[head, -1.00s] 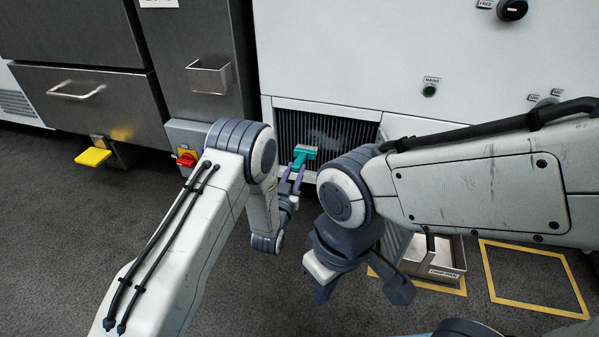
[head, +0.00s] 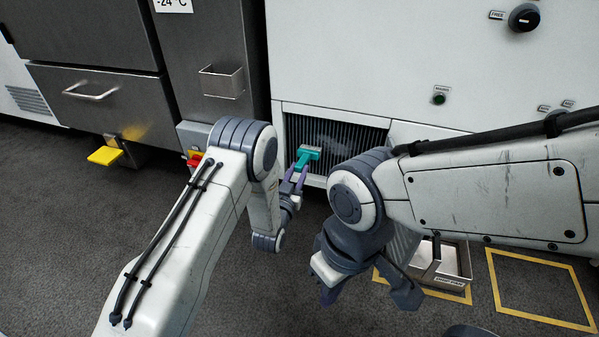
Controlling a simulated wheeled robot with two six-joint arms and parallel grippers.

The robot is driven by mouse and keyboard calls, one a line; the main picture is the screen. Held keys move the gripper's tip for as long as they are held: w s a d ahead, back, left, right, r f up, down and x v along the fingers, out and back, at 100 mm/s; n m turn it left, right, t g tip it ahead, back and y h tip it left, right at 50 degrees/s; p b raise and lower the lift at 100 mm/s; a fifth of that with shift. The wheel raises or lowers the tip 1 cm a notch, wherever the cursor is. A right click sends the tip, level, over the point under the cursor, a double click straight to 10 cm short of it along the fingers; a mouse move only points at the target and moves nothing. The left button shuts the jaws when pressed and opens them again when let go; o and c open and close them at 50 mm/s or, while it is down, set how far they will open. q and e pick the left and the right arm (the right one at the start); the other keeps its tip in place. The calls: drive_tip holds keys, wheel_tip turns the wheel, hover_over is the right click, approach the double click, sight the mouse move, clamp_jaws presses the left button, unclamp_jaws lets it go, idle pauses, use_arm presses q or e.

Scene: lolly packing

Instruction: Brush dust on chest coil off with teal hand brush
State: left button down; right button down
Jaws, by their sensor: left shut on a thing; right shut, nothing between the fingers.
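The chest coil (head: 362,138) is a dark, finned panel set low in the white cabinet. A faint greyish dust patch (head: 335,136) shows on its fins. The teal hand brush (head: 308,157) is in front of the coil's left part, its head up at the fins. I cannot tell whether its bristles touch them. My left gripper (head: 294,181) is shut on the brush handle with its purple fingers. My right gripper (head: 367,295) is shut and empty, lower and to the right, pointing down above the floor. My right arm hides the area below the coil's right side.
A metal bin (head: 453,262) stands on the floor at the right, beside an empty yellow-outlined square (head: 540,288). A red switch (head: 194,158) on a grey box and a yellow pedal (head: 105,156) are at the left. The white cabinet (head: 400,60) rises behind.

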use_arm(q)
drive_tip(key=shift+d, duration=0.15)
drive_tip(key=shift+s+d, duration=0.2)
drive_tip(key=shift+d, duration=0.35)
drive_tip(key=shift+s+d, duration=0.2)
drive_tip(key=shift+d, duration=0.5)
drive_tip(key=shift+s+d, duration=0.2)
drive_tip(key=shift+d, duration=0.35)
drive_tip(key=shift+s+d, duration=0.2)
drive_tip(key=shift+d, duration=0.4)
drive_tip(key=shift+s+d, duration=0.2)
drive_tip(key=shift+d, duration=0.35)
drive_tip(key=shift+s+d, duration=0.2)
drive_tip(key=shift+d, duration=0.35)
drive_tip(key=shift+d, duration=0.1)
